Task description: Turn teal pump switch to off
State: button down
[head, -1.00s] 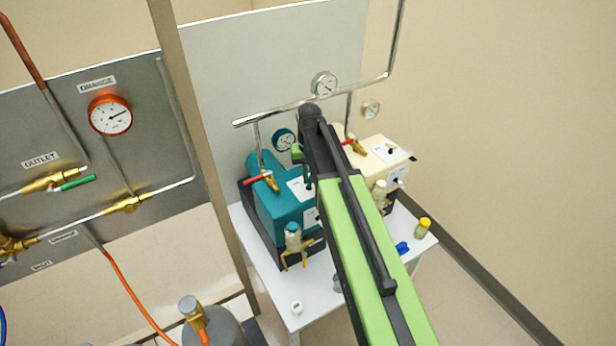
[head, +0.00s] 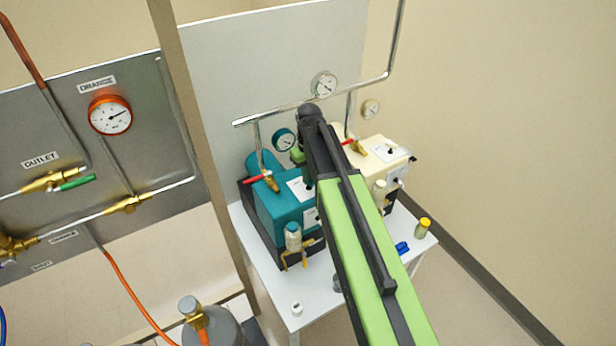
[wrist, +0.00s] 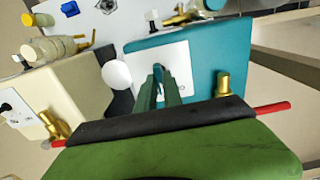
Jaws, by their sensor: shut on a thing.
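The teal pump (head: 275,207) stands on the white cart at the left in the head view. In the wrist view its teal housing (wrist: 205,62) has a white switch plate (wrist: 180,60) on it. My gripper (wrist: 161,86) reaches over this plate, with its two narrow dark green fingers close together. The fingers are shut on the small pump switch (wrist: 158,69) at the plate. The fingers cover much of the switch, so its exact position is hard to read. In the head view my arm hides the fingertips and the switch.
A cream pump (head: 382,158) stands right of the teal one, also seen in the wrist view (wrist: 65,100). Red-handled valves (head: 258,178) and metal pipes are close above the pumps. A yellow-capped bottle (head: 423,229) stands at the cart's right edge. A gauge panel (head: 110,150) is at left.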

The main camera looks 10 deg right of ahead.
jog(key=c, duration=1.5)
grip_release()
notch_tip(320, 180, up, 18)
jog(key=p, duration=1.7)
jog(key=shift+f, duration=0.25)
